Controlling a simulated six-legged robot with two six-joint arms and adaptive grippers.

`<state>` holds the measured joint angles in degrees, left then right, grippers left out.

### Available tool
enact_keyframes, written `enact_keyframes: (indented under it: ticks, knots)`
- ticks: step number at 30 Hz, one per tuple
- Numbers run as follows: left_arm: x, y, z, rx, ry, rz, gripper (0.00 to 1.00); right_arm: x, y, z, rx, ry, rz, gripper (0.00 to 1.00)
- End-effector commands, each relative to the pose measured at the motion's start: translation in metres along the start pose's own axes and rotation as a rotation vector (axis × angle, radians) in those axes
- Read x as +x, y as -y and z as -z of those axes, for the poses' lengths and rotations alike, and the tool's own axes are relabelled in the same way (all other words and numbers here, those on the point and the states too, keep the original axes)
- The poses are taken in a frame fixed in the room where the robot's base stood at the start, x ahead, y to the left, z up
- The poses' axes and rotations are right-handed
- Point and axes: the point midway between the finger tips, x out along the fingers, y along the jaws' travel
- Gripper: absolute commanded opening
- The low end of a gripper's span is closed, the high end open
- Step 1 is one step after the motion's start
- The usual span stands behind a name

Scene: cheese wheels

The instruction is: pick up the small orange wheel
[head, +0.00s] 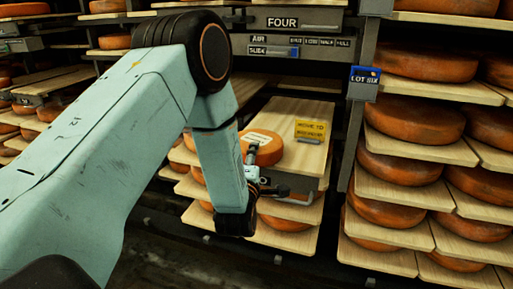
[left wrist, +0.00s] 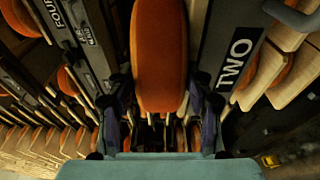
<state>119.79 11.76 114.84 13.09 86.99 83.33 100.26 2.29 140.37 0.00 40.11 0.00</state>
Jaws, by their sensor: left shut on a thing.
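The small orange wheel (head: 268,150) shows in the head view at the near left part of a pale wooden board (head: 305,112), with a light label on it. My left gripper (head: 258,172) is at its near side, and my forearm hides part of this area. In the left wrist view the wheel (left wrist: 160,55) stands edge-on between the two dark fingers of the left gripper (left wrist: 160,100), which is shut on it. I cannot tell whether the wheel still touches the board. My right gripper is in neither view.
A yellow sign (head: 310,130) lies on the board right of the wheel. Racks of large orange wheels (head: 415,120) on boards stand at the right, with a blue tag (head: 364,82) on the post. A grey panel marked FOUR (head: 283,22) is above the board.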

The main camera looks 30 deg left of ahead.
Motion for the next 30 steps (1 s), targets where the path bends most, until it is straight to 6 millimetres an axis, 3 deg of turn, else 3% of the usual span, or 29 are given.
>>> enact_keyframes:
  ticks: [15, 26, 30]
  knots:
    - [0.0, 0.0, 0.0, 0.0, 0.0, 0.0, 0.0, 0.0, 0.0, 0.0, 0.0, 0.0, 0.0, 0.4]
    - [0.001, -0.005, 0.0, -0.002, 0.0, -0.012, 0.0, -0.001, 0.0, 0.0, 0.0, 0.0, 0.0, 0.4]
    - [0.002, -0.019, -0.001, -0.003, 0.0, -0.013, 0.0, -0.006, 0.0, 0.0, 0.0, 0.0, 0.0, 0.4]
